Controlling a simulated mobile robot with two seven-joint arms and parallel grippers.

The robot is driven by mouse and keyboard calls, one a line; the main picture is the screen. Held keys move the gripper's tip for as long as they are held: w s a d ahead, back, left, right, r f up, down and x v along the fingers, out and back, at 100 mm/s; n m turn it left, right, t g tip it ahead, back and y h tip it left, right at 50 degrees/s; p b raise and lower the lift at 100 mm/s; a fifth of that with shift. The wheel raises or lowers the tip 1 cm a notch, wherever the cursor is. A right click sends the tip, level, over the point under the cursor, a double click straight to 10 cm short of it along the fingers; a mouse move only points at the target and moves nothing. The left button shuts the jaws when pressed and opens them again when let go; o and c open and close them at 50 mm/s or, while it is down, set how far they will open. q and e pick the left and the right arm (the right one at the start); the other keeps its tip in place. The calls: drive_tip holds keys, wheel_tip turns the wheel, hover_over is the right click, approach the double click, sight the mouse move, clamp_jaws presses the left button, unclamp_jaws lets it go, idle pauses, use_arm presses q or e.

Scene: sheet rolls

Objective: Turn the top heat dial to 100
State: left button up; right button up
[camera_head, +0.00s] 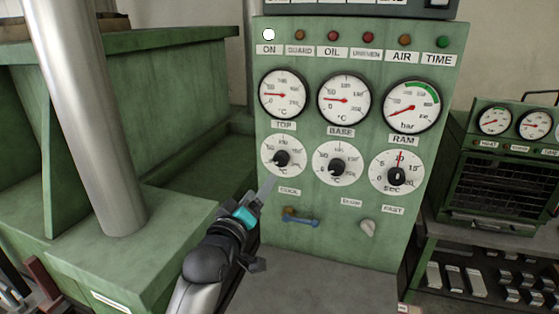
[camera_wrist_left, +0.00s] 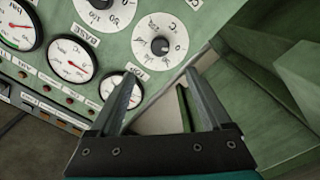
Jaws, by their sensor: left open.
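The top heat dial (camera_head: 270,149) is a white round scale with a black knob, below the TOP gauge (camera_head: 283,93) on the green control panel (camera_head: 340,243). In the left wrist view the dial (camera_wrist_left: 174,28) appears turned over, just beyond the fingertips. My left gripper (camera_head: 268,187) is open and empty, just below the dial in the head view. The left wrist view shows its two fingers (camera_wrist_left: 159,72) spread apart, with the knob beyond the gap and clear of both. The knob's exact setting is too small to read. My right gripper is not in view.
The BASE dial (camera_head: 326,151) and the seconds dial (camera_head: 384,160) sit to the right. A blue lever (camera_head: 302,222) and a pale knob (camera_head: 368,229) are lower on the panel. A steel column (camera_head: 90,110) stands at the left, and a smaller green machine (camera_head: 465,128) at the right.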

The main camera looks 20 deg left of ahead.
sight(279, 161)
use_arm(q)
drive_tip(key=w, duration=1.1)
drive_tip(key=shift+w+d, duration=0.1)
drive_tip(key=shift+d, duration=0.1)
drive_tip(key=shift+w, duration=1.25)
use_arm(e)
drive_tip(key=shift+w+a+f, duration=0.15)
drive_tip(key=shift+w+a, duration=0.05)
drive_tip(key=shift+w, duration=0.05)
use_arm(q)
clamp_jaws()
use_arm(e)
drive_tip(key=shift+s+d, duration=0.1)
